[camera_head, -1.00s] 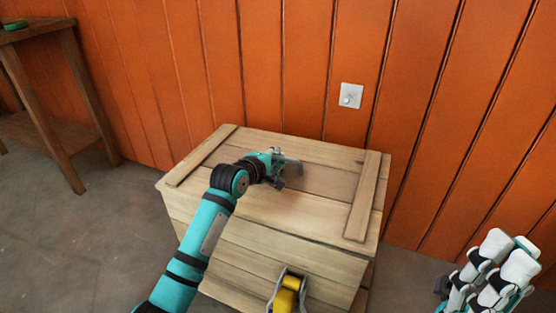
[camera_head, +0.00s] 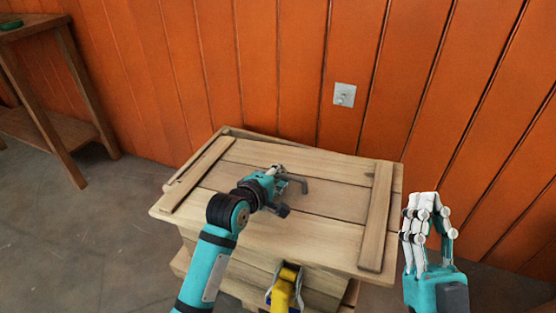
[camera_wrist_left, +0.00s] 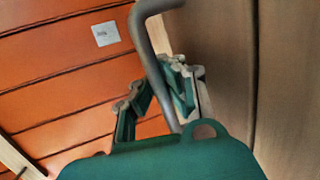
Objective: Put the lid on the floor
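The lid (camera_head: 320,232) is a flat panel of pale wooden planks with a crosspiece near each end. It lies over the wooden crate (camera_head: 238,284), turned slightly and shifted off it, overhanging toward me. The crate's rim shows behind the lid. My left gripper (camera_head: 284,192) is over the lid's middle, at a bent grey bar, and appears shut on it. In the left wrist view, the grey bar (camera_wrist_left: 157,55) passes between the fingers; the exact contact is partly hidden. My right gripper (camera_head: 428,215) points upward, right of the crate and holding nothing visible. Its finger opening is unclear.
A yellow strap with a metal buckle (camera_head: 285,287) is at the crate's front. An orange plank wall (camera_head: 290,70) with a white wall plate (camera_head: 344,95) stands close behind. A wooden table (camera_head: 62,100) is at the far left. Grey floor (camera_head: 90,235) is clear left of the crate.

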